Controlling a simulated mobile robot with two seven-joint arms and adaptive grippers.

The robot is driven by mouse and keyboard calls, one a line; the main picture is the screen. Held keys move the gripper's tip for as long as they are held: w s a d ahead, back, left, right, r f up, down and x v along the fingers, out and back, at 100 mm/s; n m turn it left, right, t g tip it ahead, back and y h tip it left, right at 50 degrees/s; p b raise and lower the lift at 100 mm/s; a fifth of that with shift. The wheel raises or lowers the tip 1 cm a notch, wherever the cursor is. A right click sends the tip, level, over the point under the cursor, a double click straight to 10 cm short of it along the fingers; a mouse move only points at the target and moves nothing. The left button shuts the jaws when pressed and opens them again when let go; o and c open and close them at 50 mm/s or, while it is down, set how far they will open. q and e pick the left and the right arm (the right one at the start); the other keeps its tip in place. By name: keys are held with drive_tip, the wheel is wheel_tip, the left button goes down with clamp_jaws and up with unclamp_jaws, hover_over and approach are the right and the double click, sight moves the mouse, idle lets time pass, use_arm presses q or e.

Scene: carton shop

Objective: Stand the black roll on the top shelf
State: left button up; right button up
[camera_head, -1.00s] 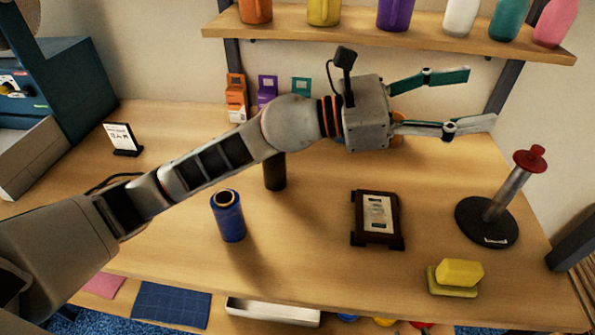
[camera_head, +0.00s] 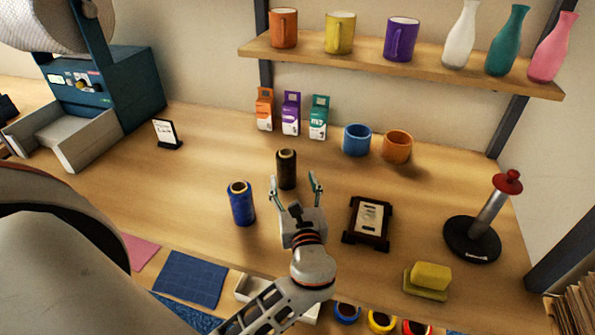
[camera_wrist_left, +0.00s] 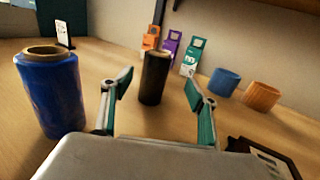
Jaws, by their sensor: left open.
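The black roll (camera_head: 286,170) stands upright on the table, left of the middle. It also shows in the left wrist view (camera_wrist_left: 153,78), between and beyond the fingers. My left gripper (camera_head: 297,186) is open and empty, just in front of the roll and pointing at it; it shows in the left wrist view too (camera_wrist_left: 158,88). The top shelf (camera_head: 400,66) is on the wall above the table and holds a row of mugs and bottles. My right gripper is not in view.
A blue roll (camera_head: 241,204) stands left of my left gripper. A dark framed stand (camera_head: 369,222) lies to its right. Small cartons (camera_head: 291,114), a blue mug (camera_head: 357,140) and an orange mug (camera_head: 397,146) stand behind. A red-knobbed holder (camera_head: 481,224) and yellow sponge (camera_head: 431,277) are at right.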

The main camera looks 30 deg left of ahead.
sight(288, 168)
use_arm(q)
drive_tip(key=shift+a+f, duration=0.2)
drive_tip(key=shift+a, duration=0.2)
drive_tip(key=p+x, duration=0.1)
drive_tip(key=x, duration=0.6)
drive_tip(key=shift+w+a+f, duration=0.1)
drive_tip(key=shift+a+f, duration=0.05)
drive_tip(key=c, duration=1.4)
drive_tip(key=shift+c, duration=0.5)
